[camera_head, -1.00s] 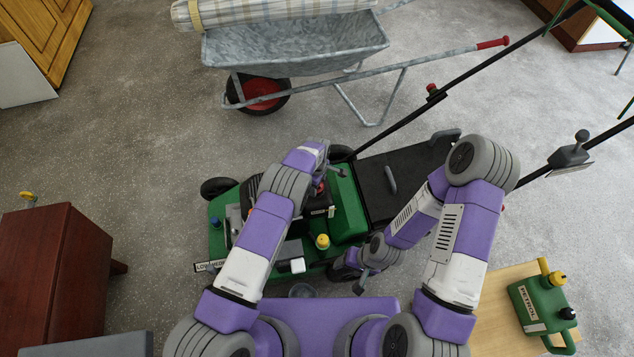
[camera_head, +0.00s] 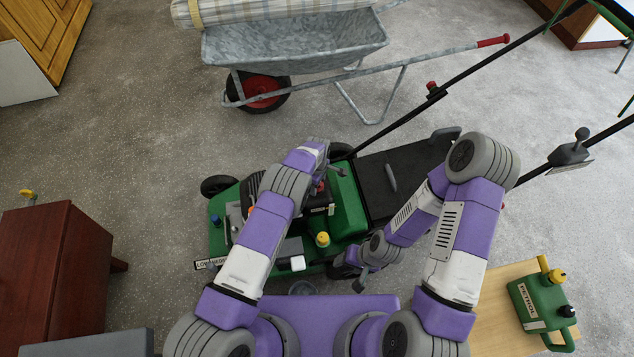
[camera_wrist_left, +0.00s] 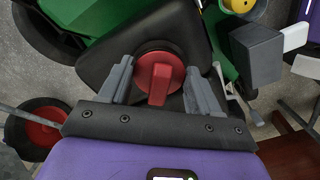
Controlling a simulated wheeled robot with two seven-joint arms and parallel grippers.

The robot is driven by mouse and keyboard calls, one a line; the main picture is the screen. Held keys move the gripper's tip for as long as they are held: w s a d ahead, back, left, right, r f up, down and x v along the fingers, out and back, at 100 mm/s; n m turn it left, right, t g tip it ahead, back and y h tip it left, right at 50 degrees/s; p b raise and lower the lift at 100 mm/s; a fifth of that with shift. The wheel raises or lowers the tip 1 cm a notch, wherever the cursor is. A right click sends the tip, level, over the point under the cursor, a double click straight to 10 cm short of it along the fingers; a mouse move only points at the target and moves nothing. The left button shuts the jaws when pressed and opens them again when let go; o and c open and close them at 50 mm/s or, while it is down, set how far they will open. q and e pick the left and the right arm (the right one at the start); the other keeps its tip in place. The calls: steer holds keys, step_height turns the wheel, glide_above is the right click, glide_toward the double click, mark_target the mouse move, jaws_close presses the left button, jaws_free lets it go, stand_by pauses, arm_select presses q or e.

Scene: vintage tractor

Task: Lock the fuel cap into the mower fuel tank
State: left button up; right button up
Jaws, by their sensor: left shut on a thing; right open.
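The red fuel cap (camera_wrist_left: 157,77) sits at the mouth of the black fuel tank (camera_wrist_left: 105,40) in the left wrist view; I cannot tell whether it is locked. In the head view my left arm hides most of the cap and tank, and my left gripper (camera_head: 325,172) is over the green mower (camera_head: 347,205). My right gripper (camera_head: 363,280) is open and empty beside the mower's near side.
A grey wheelbarrow (camera_head: 295,50) stands behind the mower. A green petrol can (camera_head: 540,300) is on a wooden surface (camera_head: 500,325) at lower right. A dark red cabinet (camera_head: 50,270) stands at left. A yellow cap (camera_head: 323,239) is on the mower's near side.

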arm_select(q)
steer(key=shift+f, duration=0.1)
jaws_close()
steer(key=n, duration=0.6)
steer(key=shift+n, duration=0.3)
steer(key=o, duration=1.3)
jaws_free()
steer(key=shift+w, duration=0.1)
step_height(320, 180, up, 8)
steer(key=p, duration=0.2)
steer(key=shift+f+p, duration=0.15)
steer(key=shift+p, duration=0.25)
